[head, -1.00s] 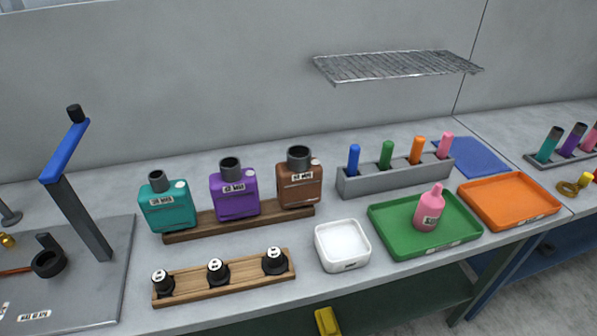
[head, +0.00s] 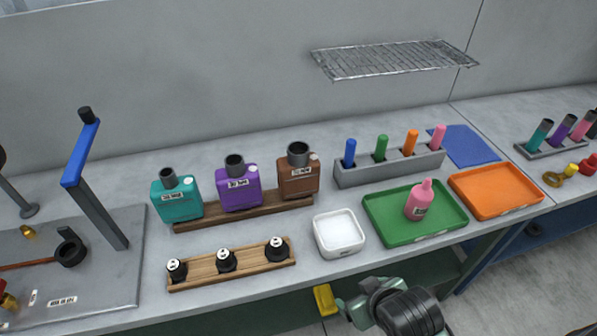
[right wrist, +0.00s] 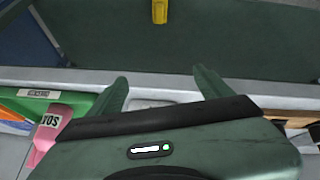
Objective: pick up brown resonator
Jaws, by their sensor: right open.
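The brown resonator (head: 298,182) is a boxy brown can with a dark open neck and a white label. It stands upright at the right end of a long wooden rack (head: 185,226), beside a purple one (head: 238,190) and a teal one (head: 178,206). My right gripper (head: 356,296) is at the bottom of the head view, in front of the bench edge and well away from the resonator. In the right wrist view its two green fingers (right wrist: 162,90) are apart with nothing between them. The brown resonator is not visible in that view. My left gripper is not in view.
A short wooden rack with black-and-white pieces (head: 225,260) and a white tray (head: 340,250) lie in front. A green tray (head: 455,222) holds a pink bottle (head: 420,200). A grey holder (head: 390,172) with coloured tubes stands right of the resonator. A blue-armed stand (head: 95,210) is at left.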

